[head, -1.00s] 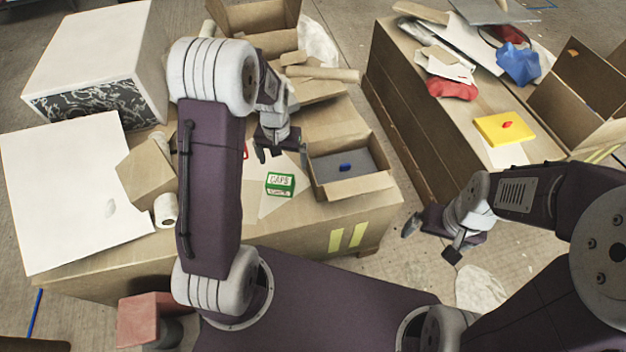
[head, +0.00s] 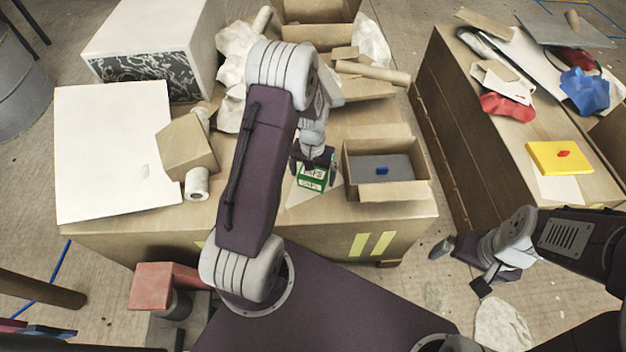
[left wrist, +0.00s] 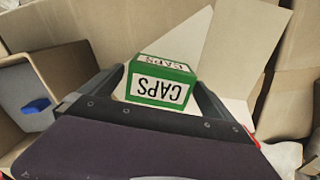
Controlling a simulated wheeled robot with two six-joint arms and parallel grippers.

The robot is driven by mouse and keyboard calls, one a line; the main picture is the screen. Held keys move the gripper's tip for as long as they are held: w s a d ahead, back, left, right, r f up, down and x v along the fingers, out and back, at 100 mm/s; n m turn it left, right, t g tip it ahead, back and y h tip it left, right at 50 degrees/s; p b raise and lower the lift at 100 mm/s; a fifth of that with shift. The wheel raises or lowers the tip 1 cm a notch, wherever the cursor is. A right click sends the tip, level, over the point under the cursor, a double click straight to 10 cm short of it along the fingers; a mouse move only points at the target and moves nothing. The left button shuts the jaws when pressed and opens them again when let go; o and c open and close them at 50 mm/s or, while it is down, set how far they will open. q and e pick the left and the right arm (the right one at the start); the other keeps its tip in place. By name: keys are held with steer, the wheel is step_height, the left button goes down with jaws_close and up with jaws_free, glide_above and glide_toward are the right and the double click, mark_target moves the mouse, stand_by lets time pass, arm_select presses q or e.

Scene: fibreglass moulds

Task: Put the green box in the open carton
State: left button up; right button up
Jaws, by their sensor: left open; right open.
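The green box (head: 312,181), with white labels reading CAPS, sits on the near table, left of the open carton (head: 396,190). My left gripper (head: 317,160) is over the box, hiding part of it. In the left wrist view the green box (left wrist: 162,90) lies between the spread fingers of the left gripper (left wrist: 160,84); contact cannot be told. The carton is grey inside and holds a small blue object (head: 382,171). The carton's wall (left wrist: 62,72) shows at the left of the left wrist view. My right gripper (head: 461,267) is open and empty, off the right side of the table.
A cardboard tube (head: 372,73) and loose cardboard lie behind the carton. A tilted cardboard box (head: 187,146) and a white roll (head: 196,184) stand to the left. A second table at right holds a yellow block (head: 558,158), with a floor gap between the tables.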

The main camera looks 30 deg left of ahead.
mark_target(313, 172)
arm_select(q)
steer(key=shift+f, duration=0.9)
steer(key=shift+r, duration=0.1)
steer(key=c, duration=1.6)
steer(key=shift+o, duration=0.2)
step_height(313, 172, up, 10)
steer(key=p, duration=0.3)
arm_select(e)
step_height(313, 172, up, 3)
steer(key=shift+f, duration=0.1)
